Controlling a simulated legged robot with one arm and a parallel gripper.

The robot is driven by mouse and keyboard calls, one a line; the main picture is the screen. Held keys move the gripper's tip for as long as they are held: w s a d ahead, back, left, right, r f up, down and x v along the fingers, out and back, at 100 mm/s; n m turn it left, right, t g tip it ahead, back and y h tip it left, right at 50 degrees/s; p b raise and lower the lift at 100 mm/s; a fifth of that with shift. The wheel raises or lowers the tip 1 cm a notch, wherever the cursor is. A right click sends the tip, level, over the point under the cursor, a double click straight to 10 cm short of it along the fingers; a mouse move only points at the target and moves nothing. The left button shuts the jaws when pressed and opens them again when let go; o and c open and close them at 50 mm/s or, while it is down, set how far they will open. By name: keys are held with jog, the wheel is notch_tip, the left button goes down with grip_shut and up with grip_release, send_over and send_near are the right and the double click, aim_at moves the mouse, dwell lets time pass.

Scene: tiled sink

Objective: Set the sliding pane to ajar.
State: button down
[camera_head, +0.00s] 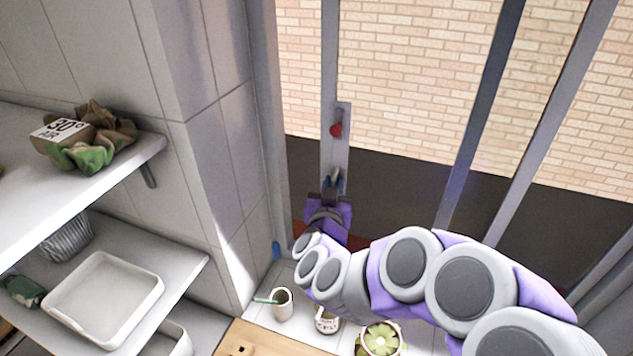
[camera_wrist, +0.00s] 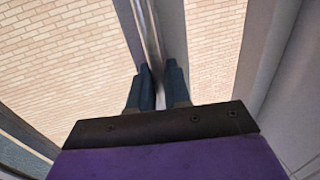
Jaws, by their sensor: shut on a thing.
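The sliding pane has a grey metal upright (camera_head: 330,55) with a lighter plate and a red knob (camera_head: 336,130) on it. The upright stands a little right of the window's left jamb (camera_head: 268,130), with brick wall showing between them. My gripper (camera_head: 332,182) is at the lower end of the plate. In the wrist view, the two dark fingers of my gripper (camera_wrist: 159,88) stand on either side of a thin metal strip of the pane (camera_wrist: 148,35). They are shut on it. The exact contact is partly hidden by the fingers.
A cup (camera_head: 283,304), a labelled jar (camera_head: 327,322) and a succulent (camera_head: 380,340) stand below my arm. Shelves at left hold a camouflage cloth with a box (camera_head: 62,130) and a white tray (camera_head: 105,298). More uprights (camera_head: 480,110) stand at right.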

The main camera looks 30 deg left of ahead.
aim_at(322, 174)
jog(key=shift+w+r, duration=0.15)
jog(key=shift+s+a+r, duration=0.1)
jog(key=shift+s+a, duration=0.1)
jog(key=c, duration=1.5)
grip_release()
jog(key=shift+s+a, duration=0.15)
jog(key=shift+a, duration=0.85)
jog(key=shift+o, duration=0.9)
jog(key=shift+a+f, duration=0.35)
jog(key=shift+a, duration=0.1)
jog(key=shift+d, duration=0.5)
jog(key=shift+s, duration=0.35)
jog(key=b+v, duration=1)
jog(key=v, duration=0.7)
jog(key=shift+w+d, duration=0.2)
jog(key=shift+d, duration=0.15)
